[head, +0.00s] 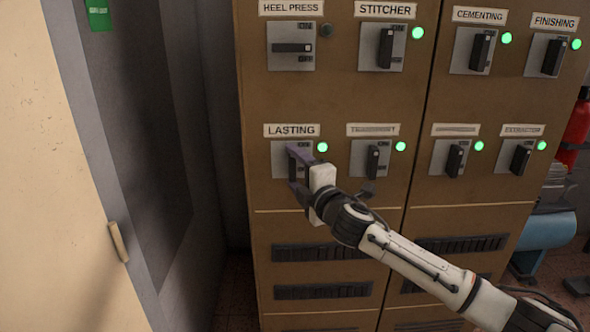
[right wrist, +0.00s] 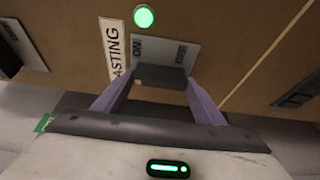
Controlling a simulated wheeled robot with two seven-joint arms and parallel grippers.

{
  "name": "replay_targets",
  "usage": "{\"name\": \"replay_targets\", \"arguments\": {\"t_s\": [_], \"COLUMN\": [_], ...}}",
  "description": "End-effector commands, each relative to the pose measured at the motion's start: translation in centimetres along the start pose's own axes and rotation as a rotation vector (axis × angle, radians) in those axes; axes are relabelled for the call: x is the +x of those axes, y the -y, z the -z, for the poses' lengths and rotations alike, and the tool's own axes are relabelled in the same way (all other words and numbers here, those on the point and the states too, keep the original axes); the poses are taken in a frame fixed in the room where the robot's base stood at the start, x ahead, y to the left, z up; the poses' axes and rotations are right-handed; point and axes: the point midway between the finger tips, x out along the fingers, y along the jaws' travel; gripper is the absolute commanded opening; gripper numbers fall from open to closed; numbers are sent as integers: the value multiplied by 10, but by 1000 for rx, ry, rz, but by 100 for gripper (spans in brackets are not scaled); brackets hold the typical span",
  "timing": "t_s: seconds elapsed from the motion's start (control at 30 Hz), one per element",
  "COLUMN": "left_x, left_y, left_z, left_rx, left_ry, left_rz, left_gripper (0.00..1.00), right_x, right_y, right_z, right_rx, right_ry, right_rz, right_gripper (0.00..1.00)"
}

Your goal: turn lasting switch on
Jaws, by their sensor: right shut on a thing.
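The lasting switch sits on a grey plate (head: 278,152) under the LASTING label (head: 292,130) on the brown cabinet. My right gripper (head: 297,169) is at this switch, its purple fingers one above the other. In the right wrist view the fingers are shut on the dark switch handle (right wrist: 162,77), one on each side. The handle looks upright in the head view, partly hidden by the gripper. The lasting lamp (head: 322,147) glows green; it also shows lit in the right wrist view (right wrist: 143,17). My left gripper is not in view.
The heel press switch (head: 292,48) above lies level and its lamp (head: 326,31) is dark. The stitcher switch (head: 386,48) and the switch to the right of lasting (head: 373,160) are upright with green lamps. A pale door (head: 70,200) stands at the left.

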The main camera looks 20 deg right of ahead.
Motion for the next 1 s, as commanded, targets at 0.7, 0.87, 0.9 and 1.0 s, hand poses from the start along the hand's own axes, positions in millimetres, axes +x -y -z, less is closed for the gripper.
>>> {"name": "replay_targets", "arguments": {"t_s": [0.7,0.87,0.9,1.0], "left_x": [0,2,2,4], "left_y": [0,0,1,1], "left_z": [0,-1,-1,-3], "left_rx": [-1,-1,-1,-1], "left_ry": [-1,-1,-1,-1], "left_rz": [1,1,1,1], "left_gripper": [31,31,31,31], "right_x": [-1,-13,-19,-36], "right_y": [1,1,2,3], "right_z": [0,-1,0,-1], "right_rx": [-2,-3,-3,-4], "right_ry": [0,0,0,0], "right_rz": [0,0,0,2], "right_gripper": [83,83,83,83]}}
